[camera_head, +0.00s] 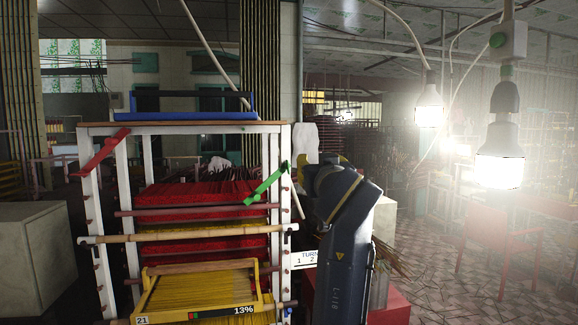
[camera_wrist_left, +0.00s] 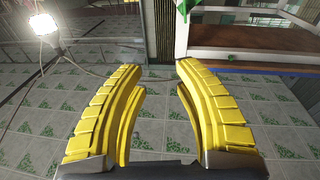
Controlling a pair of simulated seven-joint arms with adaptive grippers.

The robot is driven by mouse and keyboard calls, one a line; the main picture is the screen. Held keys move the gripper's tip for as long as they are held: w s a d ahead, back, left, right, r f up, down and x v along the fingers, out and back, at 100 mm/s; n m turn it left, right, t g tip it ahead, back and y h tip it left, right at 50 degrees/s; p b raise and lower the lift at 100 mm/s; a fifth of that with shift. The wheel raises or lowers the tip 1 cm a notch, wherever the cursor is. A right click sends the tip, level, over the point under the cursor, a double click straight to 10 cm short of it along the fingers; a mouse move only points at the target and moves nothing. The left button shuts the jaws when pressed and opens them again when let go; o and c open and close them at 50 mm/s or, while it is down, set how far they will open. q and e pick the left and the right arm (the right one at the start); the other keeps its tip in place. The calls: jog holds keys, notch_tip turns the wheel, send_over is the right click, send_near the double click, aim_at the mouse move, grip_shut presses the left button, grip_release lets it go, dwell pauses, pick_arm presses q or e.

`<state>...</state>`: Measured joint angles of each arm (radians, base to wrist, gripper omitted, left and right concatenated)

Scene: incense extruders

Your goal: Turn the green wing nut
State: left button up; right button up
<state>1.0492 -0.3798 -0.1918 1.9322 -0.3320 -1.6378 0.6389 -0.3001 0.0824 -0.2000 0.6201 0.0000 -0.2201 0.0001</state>
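The green wing nut (camera_head: 266,186) sits tilted on the right front post of a white frame in the head view. In the left wrist view a green piece (camera_wrist_left: 185,8), apparently this nut, shows at the top edge beyond the fingertips. My left gripper (camera_head: 328,160) is just right of the nut and apart from it. Its yellow fingers are mostly hidden behind my dark wrist there. In the left wrist view my left gripper (camera_wrist_left: 156,72) is open, with nothing between its fingers. My right gripper is not in view.
A red wing nut (camera_head: 100,152) is on the left post. The white frame (camera_head: 122,200) holds red and yellow incense sticks, with a yellow tray (camera_head: 150,303) in front. A blue tray (camera_head: 185,115) lies on top. Lit bulbs (camera_head: 500,168) hang at right. A pale block (camera_head: 35,255) stands left.

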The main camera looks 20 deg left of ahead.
aim_at(288, 164)
pick_arm(q)
jog(key=w+a, duration=0.3)
jog(key=w, duration=0.1)
jog(key=w+a+f+n+g, duration=0.1)
jog(key=w+a, duration=0.3)
jog(key=w, duration=0.1)
jog(key=w+a+f+n+g+y, duration=0.1)
jog(key=w+a, duration=0.3)
jog(key=shift+w+f, duration=0.15)
jog(key=shift+w, duration=0.1)
dwell(0.4)
grip_shut()
